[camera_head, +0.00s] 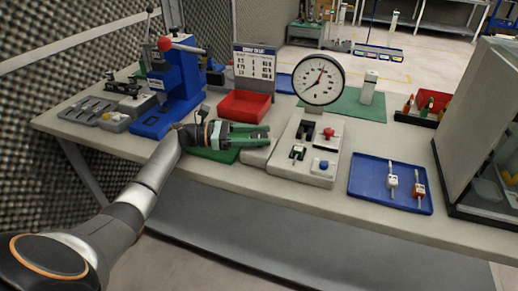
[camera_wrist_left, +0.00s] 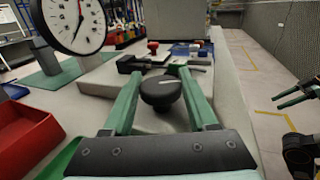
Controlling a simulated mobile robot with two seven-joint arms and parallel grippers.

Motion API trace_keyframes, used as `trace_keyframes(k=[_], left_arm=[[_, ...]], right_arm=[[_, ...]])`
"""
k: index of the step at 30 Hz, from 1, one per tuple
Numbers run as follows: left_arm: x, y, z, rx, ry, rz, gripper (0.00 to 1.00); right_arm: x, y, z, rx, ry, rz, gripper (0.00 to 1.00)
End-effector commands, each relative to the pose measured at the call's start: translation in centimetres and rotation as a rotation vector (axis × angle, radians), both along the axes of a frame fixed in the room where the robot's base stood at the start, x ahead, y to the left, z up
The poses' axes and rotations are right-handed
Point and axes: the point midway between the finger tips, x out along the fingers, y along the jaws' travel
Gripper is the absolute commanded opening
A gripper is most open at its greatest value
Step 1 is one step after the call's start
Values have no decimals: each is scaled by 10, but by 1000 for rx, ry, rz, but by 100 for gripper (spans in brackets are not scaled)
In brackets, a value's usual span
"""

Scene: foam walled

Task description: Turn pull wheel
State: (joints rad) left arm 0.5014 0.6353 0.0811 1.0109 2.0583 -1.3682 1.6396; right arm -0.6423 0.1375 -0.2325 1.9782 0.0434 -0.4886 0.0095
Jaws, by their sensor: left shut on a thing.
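The wheel, a round black knob with a pale line on top (camera_wrist_left: 160,92), sits between the green fingers of my left gripper (camera_wrist_left: 160,78) in the left wrist view. The fingers flank it and the jaws are shut on it. In the head view my left gripper (camera_head: 266,136) reaches right over a low grey block (camera_head: 258,155) beside the control panel (camera_head: 318,166); the fingers hide the wheel there. My right gripper (camera_wrist_left: 277,102) shows only small at the right edge of the left wrist view; its jaw state is unclear.
The panel carries a red button (camera_head: 328,133) and a blue knob (camera_head: 321,164). A dial gauge (camera_head: 318,80) stands behind it. A red bin (camera_head: 244,106) and a blue press (camera_head: 181,82) stand behind and left. A blue tray (camera_head: 366,188) lies right.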

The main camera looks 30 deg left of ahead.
Motion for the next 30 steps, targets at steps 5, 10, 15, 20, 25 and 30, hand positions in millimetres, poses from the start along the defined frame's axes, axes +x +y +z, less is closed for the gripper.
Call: trace_keyframes(k=[5, 10, 15, 20, 25, 30], left_arm=[[1, 0, -4, -1, -2, -84, 3], [1, 0, -2, -2, -1, -139, 3], [0, -1, -1, -2, 0, -166, 3], [0, -1, 0, -2, 0, -176, 3], [0, -1, 0, -2, 0, -176, 3], [0, -1, 0, -2, 0, -176, 62]], right_arm=[[5, 10, -15, 11, -2, 23, 66], [4, 10, -23, 8, 2, 25, 66], [3, 9, -26, 8, 2, 24, 66], [3, 9, -26, 8, 0, 23, 66], [3, 9, -25, 8, 0, 23, 66], [3, 9, -26, 7, 0, 22, 66]])
